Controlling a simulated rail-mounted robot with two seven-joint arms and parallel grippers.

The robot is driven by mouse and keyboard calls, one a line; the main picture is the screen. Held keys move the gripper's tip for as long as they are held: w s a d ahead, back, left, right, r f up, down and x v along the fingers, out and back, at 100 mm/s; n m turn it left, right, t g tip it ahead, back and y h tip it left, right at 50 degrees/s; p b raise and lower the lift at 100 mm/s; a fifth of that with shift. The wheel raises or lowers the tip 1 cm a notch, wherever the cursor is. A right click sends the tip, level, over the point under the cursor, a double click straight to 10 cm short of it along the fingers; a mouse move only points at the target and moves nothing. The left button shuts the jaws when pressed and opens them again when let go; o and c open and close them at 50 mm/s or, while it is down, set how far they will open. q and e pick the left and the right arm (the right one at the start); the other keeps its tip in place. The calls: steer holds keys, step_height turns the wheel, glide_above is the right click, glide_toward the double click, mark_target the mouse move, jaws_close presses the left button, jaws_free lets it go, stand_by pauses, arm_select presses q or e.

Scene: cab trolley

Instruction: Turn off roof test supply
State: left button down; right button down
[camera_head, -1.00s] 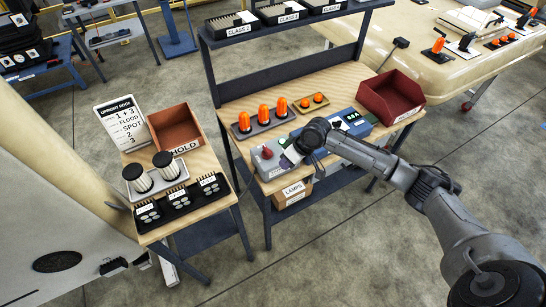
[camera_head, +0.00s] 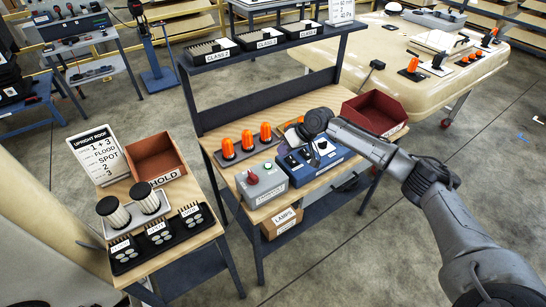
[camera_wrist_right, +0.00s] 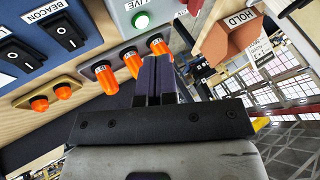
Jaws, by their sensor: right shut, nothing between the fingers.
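The grey supply box (camera_head: 265,188) stands at the front left of the middle bench, with a red knob (camera_head: 252,178) on top. My left gripper is in neither view.
Orange beacons (camera_head: 248,139) stand in a row behind the grey box. The blue box carries rocker switches (camera_wrist_right: 66,36), one labelled BEACON. A dark red bin (camera_head: 375,118) is at the right. A brown HOLD bin (camera_head: 160,160) is on the left stand.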

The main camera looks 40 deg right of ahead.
mark_target(253, 177)
steer(key=x, duration=0.9)
steer(key=shift+w+a+f, duration=0.1)
steer(key=shift+a, duration=0.05)
steer(key=shift+w+a, duration=0.15)
steer(key=shift+a, duration=0.9)
steer(key=shift+w+a, duration=0.1)
steer(key=shift+a, duration=0.7)
steer(key=shift+w+n+b, duration=0.15)
steer(key=shift+n+b, duration=0.15)
steer(key=shift+n, duration=0.1)
